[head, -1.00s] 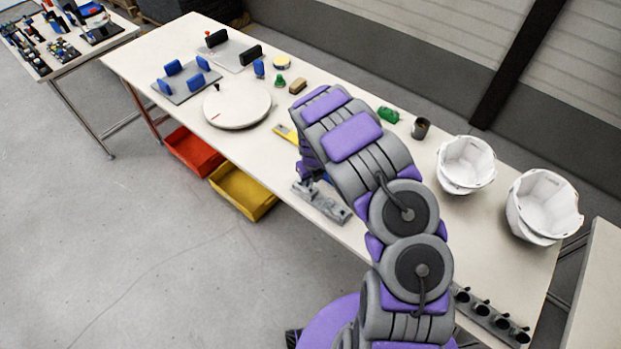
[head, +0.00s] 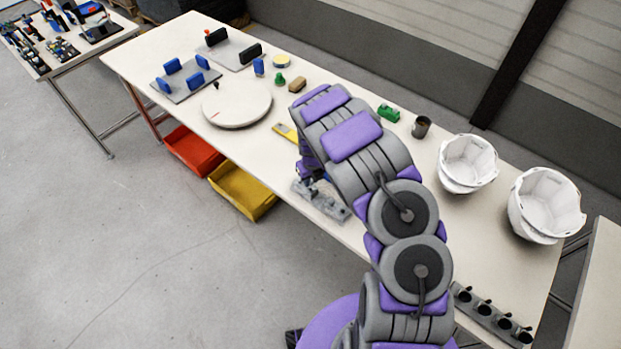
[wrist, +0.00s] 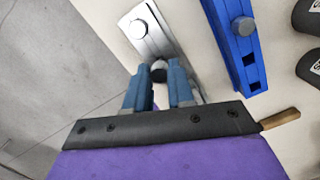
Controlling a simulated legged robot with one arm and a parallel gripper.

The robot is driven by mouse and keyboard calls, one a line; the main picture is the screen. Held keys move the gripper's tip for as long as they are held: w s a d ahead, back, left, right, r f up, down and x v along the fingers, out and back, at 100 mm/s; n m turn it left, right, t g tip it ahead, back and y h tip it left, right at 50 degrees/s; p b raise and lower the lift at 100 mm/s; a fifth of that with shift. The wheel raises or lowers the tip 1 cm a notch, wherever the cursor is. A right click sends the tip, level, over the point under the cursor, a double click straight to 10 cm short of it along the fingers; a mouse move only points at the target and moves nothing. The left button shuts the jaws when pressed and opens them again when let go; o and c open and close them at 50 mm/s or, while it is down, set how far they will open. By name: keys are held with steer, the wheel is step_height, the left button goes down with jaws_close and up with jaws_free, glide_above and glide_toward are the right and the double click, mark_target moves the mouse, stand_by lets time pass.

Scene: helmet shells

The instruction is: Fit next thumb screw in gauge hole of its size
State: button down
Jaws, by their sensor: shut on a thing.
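In the wrist view my gripper (wrist: 159,80) has its two blue fingers closed around a small thumb screw (wrist: 159,69), of which only a dark rounded part shows. The screw is over the near part of the grey metal gauge (wrist: 155,38); I cannot tell whether it is in a hole. Another round screw head (wrist: 138,28) sits at the gauge's far end. A blue holder (wrist: 232,45) lies to the right, with a grey round head (wrist: 243,26) and square openings. In the head view the gauge (head: 322,200) lies near the table's front edge, and my arm hides the gripper.
Two white helmet shells (head: 468,163) (head: 545,205) stand at the right of the table. A round white turntable (head: 237,106) is at the left. Dark parts (wrist: 308,68) lie right of the blue holder. A wooden-handled thing (wrist: 280,119) shows beside my gripper.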

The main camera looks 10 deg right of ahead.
mark_target(311, 184)
steer(key=shift+f+b, duration=1.3)
steer(key=shift+f, duration=0.4)
stand_by(1.4)
steer(key=c, duration=0.9)
jaws_free()
steer(key=shift+r, duration=0.15)
step_height(311, 184, up, 17)
steer(key=s+p, duration=0.1)
steer(key=s, duration=0.1)
steer(key=shift+d+p, duration=0.25)
steer(key=shift+p, duration=0.05)
